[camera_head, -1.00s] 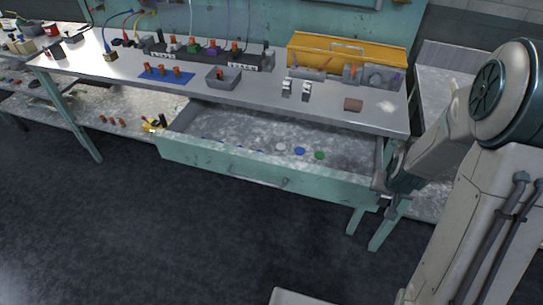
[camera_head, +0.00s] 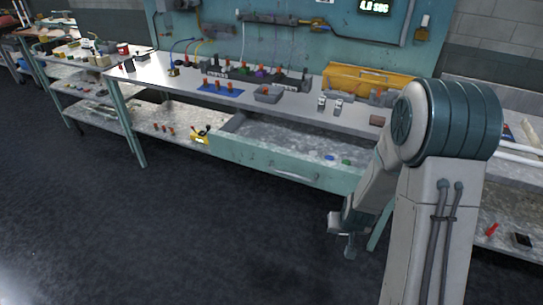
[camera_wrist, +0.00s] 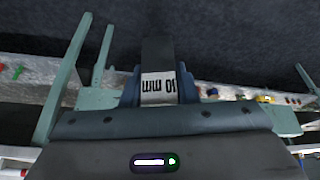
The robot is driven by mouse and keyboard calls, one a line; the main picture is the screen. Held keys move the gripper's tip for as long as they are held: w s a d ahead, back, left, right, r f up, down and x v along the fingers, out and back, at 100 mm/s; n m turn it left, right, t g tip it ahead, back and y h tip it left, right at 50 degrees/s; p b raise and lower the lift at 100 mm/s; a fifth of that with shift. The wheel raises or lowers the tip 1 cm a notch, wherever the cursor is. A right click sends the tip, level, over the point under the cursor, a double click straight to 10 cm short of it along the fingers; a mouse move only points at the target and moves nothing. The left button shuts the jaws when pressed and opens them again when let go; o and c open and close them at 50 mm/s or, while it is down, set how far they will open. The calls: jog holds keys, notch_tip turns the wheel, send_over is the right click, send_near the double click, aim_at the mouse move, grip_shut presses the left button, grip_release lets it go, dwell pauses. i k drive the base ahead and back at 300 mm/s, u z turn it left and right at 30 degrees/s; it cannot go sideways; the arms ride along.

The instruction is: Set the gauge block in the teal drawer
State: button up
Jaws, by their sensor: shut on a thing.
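The teal drawer (camera_head: 270,163) hangs open under the workbench in the head view. Its grey inside shows, with blue and green discs in it. My gripper (camera_head: 348,240) is in front of the drawer's right end, low and on the near side, apart from it. The block cannot be made out clearly in the head view.
The workbench top (camera_head: 180,77) holds a blue mat (camera_head: 221,89), a grey tray (camera_head: 268,95), a yellow bin (camera_head: 360,79) and small parts. A yellow item (camera_head: 200,136) sits on the lower shelf left of the drawer. The dark floor (camera_head: 200,230) before the drawer is clear.

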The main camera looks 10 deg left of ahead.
aim_at(304, 148)
jog(key=z, duration=0.25)
jog(key=k, duration=0.15)
jog(key=u, duration=1)
jog(key=i, duration=1.1)
jog(key=z, duration=0.75)
